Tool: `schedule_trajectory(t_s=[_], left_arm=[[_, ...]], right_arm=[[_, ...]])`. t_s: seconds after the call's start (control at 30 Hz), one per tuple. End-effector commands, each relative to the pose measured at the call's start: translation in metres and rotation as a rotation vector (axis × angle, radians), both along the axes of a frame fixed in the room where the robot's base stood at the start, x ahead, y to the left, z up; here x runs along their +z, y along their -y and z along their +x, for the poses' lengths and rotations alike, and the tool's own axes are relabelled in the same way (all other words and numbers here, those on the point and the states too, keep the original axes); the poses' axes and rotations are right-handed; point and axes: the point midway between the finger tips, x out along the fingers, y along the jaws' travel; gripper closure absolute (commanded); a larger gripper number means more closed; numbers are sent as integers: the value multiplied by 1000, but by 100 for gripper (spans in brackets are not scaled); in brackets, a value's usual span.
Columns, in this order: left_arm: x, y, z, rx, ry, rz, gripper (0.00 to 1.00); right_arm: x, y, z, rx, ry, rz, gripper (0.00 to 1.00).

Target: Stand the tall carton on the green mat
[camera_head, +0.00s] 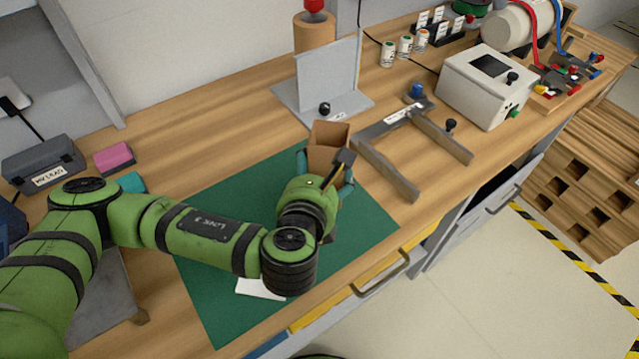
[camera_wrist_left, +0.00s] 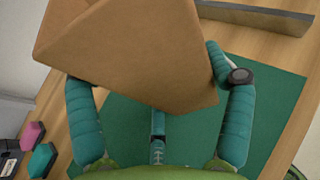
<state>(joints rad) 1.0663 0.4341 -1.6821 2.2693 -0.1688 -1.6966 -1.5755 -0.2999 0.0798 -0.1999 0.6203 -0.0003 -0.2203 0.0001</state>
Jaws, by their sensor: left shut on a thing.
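The tall brown carton (camera_head: 327,157) is at the back right part of the green mat (camera_head: 215,225) in the head view, its open top facing up. My left gripper (camera_head: 325,172) is shut on it, with one teal finger on each side. In the left wrist view the carton (camera_wrist_left: 130,50) fills the upper middle between the two fingers (camera_wrist_left: 150,85), and the mat (camera_wrist_left: 265,90) shows behind it. The carton's base is hidden by my gripper in the head view, so I cannot tell whether it touches the mat. My right gripper is not in view.
A grey bracket frame (camera_head: 392,168) lies just right of the carton. A grey angle plate (camera_head: 330,78) stands behind it. A white card (camera_head: 260,289) lies at the mat's front. Pink (camera_head: 114,157) and teal (camera_head: 131,182) blocks are at left. The mat's left part is clear.

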Motion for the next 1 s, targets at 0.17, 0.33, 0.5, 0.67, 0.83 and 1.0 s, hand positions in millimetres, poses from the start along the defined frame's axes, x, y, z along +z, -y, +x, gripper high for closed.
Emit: schedule_trajectory(t_s=[0.17,0.33,0.5,0.67,0.83,1.0], left_arm=[[-15,-1,1,1,-2,3,51],[-38,-1,0,1,0,1,51],[-41,0,0,-2,2,-1,51],[-43,0,0,-1,1,-1,51],[-42,0,0,-1,1,-1,0],[-42,0,0,-1,1,-1,0]], right_arm=[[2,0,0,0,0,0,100],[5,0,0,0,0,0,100],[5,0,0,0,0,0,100],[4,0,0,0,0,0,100],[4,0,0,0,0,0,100],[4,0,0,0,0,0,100]])
